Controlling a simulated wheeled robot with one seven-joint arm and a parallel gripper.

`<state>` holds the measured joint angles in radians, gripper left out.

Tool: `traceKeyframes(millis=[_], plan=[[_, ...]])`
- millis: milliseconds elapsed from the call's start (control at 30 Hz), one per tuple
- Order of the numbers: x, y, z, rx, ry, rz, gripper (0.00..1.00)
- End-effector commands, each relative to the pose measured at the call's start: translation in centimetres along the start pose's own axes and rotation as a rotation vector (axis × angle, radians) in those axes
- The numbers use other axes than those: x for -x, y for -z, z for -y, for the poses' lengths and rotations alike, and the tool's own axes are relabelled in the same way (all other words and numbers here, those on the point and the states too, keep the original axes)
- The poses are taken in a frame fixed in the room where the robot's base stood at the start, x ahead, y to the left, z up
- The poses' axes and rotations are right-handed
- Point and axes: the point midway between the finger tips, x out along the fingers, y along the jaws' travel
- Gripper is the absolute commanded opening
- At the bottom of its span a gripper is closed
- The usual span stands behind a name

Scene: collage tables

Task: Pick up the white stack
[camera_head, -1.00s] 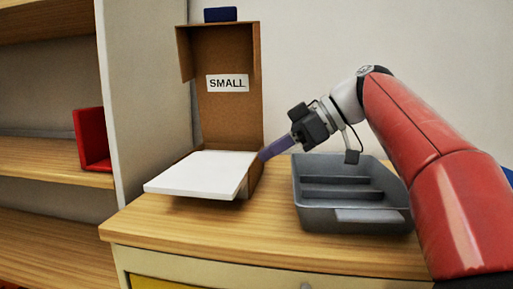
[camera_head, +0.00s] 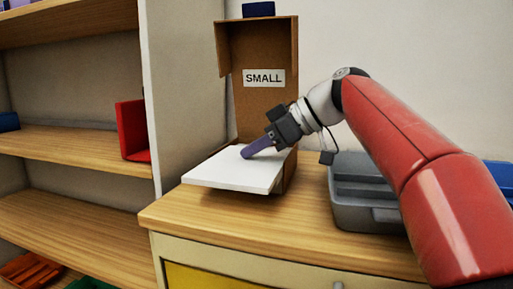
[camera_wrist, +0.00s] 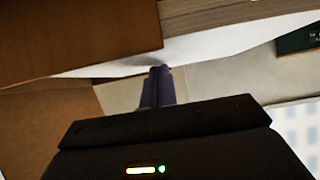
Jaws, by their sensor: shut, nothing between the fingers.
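The white stack (camera_head: 240,172) is a flat white slab lying level on the cardboard box marked SMALL (camera_head: 262,112), its front edge jutting out over the table. My gripper (camera_head: 246,153) has purple fingers and is over the top of the white stack in the head view, pointing down to the left. The fingers are shut with nothing between them; whether the tips touch the stack I cannot tell. The wrist view shows the shut purple fingers (camera_wrist: 158,88) in front of a pale surface, with brown cardboard (camera_wrist: 80,35) at the upper left.
A grey tray (camera_head: 360,217) stands on the wooden table (camera_head: 270,233) to the right, partly behind my arm. A shelf unit (camera_head: 75,140) with a red holder (camera_head: 133,128) stands at the left. A dark blue item (camera_head: 258,9) sits on top of the box.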

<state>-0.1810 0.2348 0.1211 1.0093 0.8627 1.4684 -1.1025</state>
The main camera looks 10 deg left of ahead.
Motion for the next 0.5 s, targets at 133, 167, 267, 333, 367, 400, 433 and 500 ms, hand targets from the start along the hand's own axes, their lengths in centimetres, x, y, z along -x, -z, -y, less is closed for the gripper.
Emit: traceKeyframes(millis=[133,167,267,333,367,400,433,500], plan=[[-0.3,-0.9,-0.1,-0.010,0.013,0.017,0.00],[-0.1,-1.2,-0.1,-0.011,0.013,0.017,0.00],[1.4,-2.4,-0.3,-0.015,0.008,0.019,0.00],[2.5,-3.1,-0.3,-0.016,0.007,0.018,0.00],[3.0,-3.4,-0.4,-0.017,0.006,0.018,0.00],[3.5,-3.8,-0.4,-0.017,0.007,0.019,0.00],[3.7,-3.9,-0.4,-0.018,0.007,0.019,0.00],[4.1,-4.2,-0.4,-0.018,0.008,0.019,0.00]])
